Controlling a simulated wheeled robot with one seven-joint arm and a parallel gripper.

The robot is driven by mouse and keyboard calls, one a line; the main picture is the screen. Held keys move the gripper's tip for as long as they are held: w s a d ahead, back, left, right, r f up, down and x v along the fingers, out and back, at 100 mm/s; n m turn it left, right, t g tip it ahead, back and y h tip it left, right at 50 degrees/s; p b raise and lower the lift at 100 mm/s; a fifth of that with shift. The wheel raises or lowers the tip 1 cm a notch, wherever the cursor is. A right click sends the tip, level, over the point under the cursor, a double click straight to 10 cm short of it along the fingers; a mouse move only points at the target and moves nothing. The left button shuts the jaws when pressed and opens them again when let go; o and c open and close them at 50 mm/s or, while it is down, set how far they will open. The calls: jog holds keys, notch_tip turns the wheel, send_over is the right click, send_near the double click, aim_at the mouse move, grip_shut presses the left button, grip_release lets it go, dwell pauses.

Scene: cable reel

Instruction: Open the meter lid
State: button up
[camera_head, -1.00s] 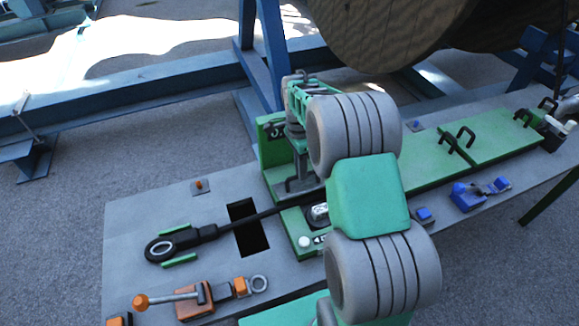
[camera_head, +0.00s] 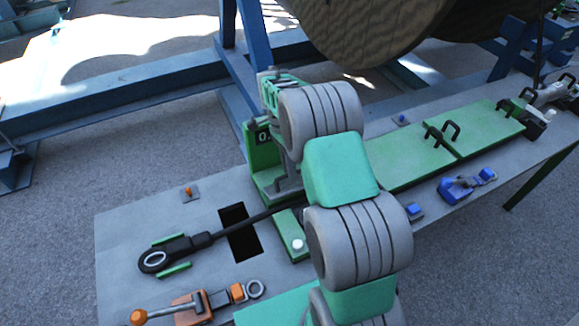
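The meter appears to be the green upright housing (camera_head: 258,158) with a dark display showing a "0", on the bench at the middle. My grey and green arm covers the right side of the meter. The arm's far end is above and beside the housing; my gripper's fingers cannot be made out.
The grey bench (camera_head: 120,245) has a dark slot (camera_head: 240,232), an orange-handled clamp (camera_head: 195,303) and blue fittings (camera_head: 462,188). Green plates (camera_head: 400,160) with black handles lie to the right. A large reel (camera_head: 375,30) and blue frame (camera_head: 130,92) stand behind.

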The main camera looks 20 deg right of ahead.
jog(key=shift+o, duration=0.8)
jog(key=shift+a, duration=0.1)
jog(key=p+v, duration=0.1)
jog(key=v, duration=0.6)
jog(key=shift+r, duration=0.4)
jog(key=shift+w, duration=0.1)
